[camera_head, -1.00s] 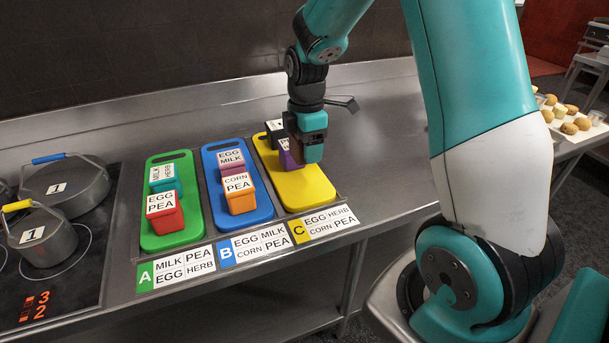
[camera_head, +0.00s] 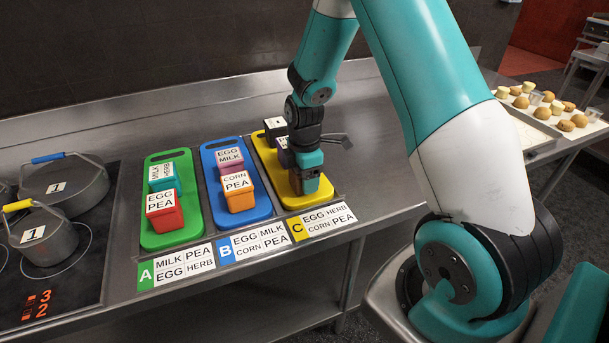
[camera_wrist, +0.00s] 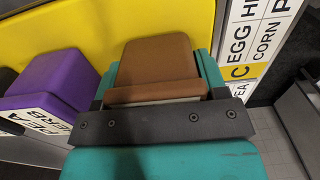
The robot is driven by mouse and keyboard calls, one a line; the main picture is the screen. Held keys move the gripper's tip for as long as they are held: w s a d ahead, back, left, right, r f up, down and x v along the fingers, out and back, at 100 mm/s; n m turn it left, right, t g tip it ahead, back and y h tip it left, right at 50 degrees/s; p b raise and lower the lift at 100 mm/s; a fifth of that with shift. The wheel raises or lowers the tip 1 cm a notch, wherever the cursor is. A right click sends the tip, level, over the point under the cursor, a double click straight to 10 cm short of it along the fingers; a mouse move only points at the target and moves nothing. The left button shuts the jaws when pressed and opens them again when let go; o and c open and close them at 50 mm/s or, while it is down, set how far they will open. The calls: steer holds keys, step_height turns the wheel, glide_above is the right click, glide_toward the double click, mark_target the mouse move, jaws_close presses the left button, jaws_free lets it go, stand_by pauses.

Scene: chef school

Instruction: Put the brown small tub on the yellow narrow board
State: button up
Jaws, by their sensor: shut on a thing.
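The brown small tub (camera_wrist: 155,65) is between the fingers of my gripper (camera_wrist: 155,90) in the wrist view, and the gripper is shut on it. In the head view my gripper (camera_head: 306,184) is low over the near half of the yellow narrow board (camera_head: 318,199), and the brown tub (camera_head: 293,183) shows only in part beside it. The yellow board (camera_wrist: 110,28) spreads behind the tub in the wrist view. I cannot tell whether the tub touches the board. A purple tub (camera_wrist: 65,82) sits on the board beside the brown one, with a small gap.
A black tub (camera_head: 275,129) stands at the yellow board's far end. The blue board (camera_head: 252,213) and green board (camera_head: 170,237) to the left each hold two tubs. Labels (camera_head: 320,219) line the counter's front. Pots (camera_head: 65,185) stand far left. Bare counter lies to the right.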

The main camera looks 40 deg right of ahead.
steer(key=o, duration=1)
steer(key=shift+o, duration=0.2)
steer(key=shift+r, duration=0.1)
step_height(320, 180, up, 11)
steer(key=shift+r+b, duration=0.15)
steer(key=shift+b, duration=0.55)
steer(key=shift+a+r, duration=0.15)
steer(key=shift+r, duration=0.2)
steer(key=s+a+r+m+y, duration=0.1)
steer(key=s+a+r+m, duration=0.15)
steer(key=s+a, duration=0.35)
steer(key=s+a+r+m+y, duration=0.1)
steer(key=s+a+r, duration=0.25)
steer(key=a, duration=0.45)
steer(key=s+a+r+m+y, duration=0.1)
steer(key=s+a+m, duration=0.1)
steer(key=s+a, duration=0.2)
steer(key=s+a+r+m+y, duration=0.1)
steer(key=s+a, duration=0.3)
steer(key=s, duration=0.4)
steer(key=shift+s+r+m, duration=0.2)
steer(key=shift+s+m, duration=0.2)
steer(key=shift+m, duration=0.25)
steer(key=shift+a, duration=0.1)
